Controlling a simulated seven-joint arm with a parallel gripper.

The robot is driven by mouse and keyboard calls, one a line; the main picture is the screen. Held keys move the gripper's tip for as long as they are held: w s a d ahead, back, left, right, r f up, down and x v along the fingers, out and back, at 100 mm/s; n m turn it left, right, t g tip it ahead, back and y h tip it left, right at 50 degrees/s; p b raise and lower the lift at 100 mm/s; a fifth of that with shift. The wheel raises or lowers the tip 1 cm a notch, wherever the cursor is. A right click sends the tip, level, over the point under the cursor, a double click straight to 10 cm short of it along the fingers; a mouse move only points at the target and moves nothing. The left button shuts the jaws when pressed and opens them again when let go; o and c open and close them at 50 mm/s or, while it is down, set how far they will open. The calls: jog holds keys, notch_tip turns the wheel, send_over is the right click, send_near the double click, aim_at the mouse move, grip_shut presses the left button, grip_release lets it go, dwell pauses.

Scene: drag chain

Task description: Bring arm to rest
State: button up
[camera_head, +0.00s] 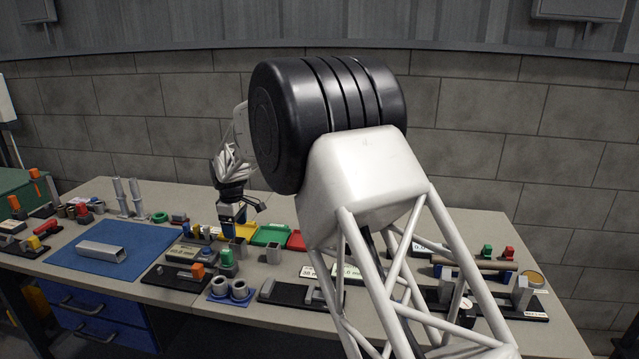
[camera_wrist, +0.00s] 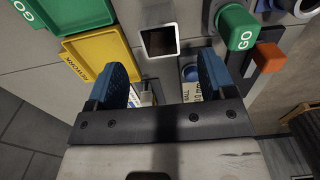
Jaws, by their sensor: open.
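My gripper (camera_head: 236,222) is in the middle-left of the head view, pointing down over the crowded part of the bench (camera_head: 180,297). My white arm link with its black ribbed joint hides part of the bench behind it. In the wrist view my gripper (camera_wrist: 162,76) shows two blue-padded fingers spread apart, with nothing held between them. A hollow square tube (camera_wrist: 160,41) stands just beyond the gap between the fingers. A yellow tray (camera_wrist: 102,60) marked as rework lies beside the left finger.
A green GO block (camera_wrist: 238,27) and an orange block (camera_wrist: 268,57) are to the right in the wrist view. In the head view, a blue mat (camera_head: 75,262) bears a grey channel (camera_head: 101,251) at left. Green and red trays (camera_head: 268,235) lie close to my gripper.

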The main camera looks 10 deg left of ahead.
jog(key=s+d+r+m, duration=0.2)
jog(key=d+r, duration=0.3)
jog(key=d, duration=0.4)
jog(key=s+d+r+m, duration=0.1)
jog(key=d+r+m, duration=0.1)
jog(key=d+r, duration=0.6)
jog(key=s+d+r+m+t, duration=0.1)
jog(key=s+d+r+m, duration=0.1)
jog(key=s+d, duration=0.55)
jog(key=s+d+r+m, duration=0.2)
jog(key=s+d, duration=0.2)
jog(key=d, duration=0.7)
jog(key=s+d+r+m+t, duration=0.1)
jog(key=s+d+r+m, duration=0.3)
jog(key=d, duration=0.5)
jog(key=s+d+f+m, duration=0.2)
jog(key=s+d, duration=0.3)
jog(key=s, duration=0.4)
jog(key=s+d+f+m, duration=0.2)
jog(key=s+d, duration=0.4)
jog(key=s, duration=0.4)
jog(key=s+d+f+m, duration=0.2)
jog(key=s+d, duration=0.3)
jog(key=s, duration=0.4)
jog(key=shift+s+d+f+t, duration=0.3)
jog(key=shift+d+f, duration=0.1)
jog(key=shift+f, duration=0.15)
